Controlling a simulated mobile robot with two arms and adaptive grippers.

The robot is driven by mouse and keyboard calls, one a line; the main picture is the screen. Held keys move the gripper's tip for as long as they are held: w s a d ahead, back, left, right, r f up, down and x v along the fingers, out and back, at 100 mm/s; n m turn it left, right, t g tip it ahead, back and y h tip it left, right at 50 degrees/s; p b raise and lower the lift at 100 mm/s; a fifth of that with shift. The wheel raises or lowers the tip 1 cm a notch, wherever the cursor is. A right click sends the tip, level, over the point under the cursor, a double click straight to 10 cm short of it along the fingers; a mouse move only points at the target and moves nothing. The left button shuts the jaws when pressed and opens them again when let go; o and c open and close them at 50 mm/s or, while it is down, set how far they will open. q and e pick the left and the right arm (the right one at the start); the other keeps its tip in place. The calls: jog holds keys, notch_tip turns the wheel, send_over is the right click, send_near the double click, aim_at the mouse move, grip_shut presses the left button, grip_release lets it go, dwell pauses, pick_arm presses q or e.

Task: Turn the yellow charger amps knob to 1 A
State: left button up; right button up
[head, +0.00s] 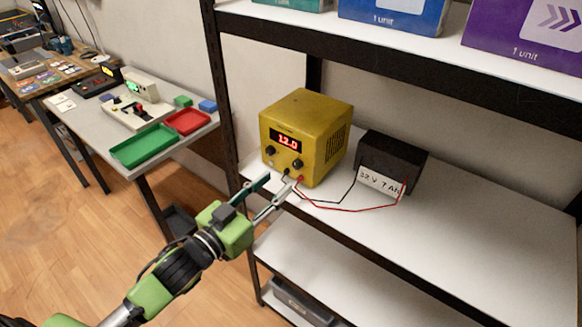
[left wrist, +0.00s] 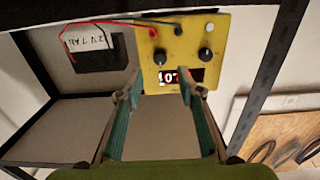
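The yellow charger (head: 306,132) stands on the white shelf, its front with a red lit display (head: 287,138) facing my left arm. In the left wrist view the charger (left wrist: 178,38) appears upside down, with both knobs (left wrist: 160,56) (left wrist: 205,54) showing. My left gripper (head: 279,187) is open and empty in front of the charger's lower front, apart from the knobs. My right gripper is in neither view.
A black battery (head: 391,162) stands right of the charger, joined by red and black wires. An upper shelf (head: 400,55) with boxes hangs above. A black rack post (head: 222,100) rises at left. A side table holds green (head: 143,147) and red (head: 187,122) trays.

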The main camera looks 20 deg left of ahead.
aim_at(295, 166)
pick_arm(q)
jog(key=p+x, duration=0.1)
jog(key=x, duration=0.6)
grip_shut()
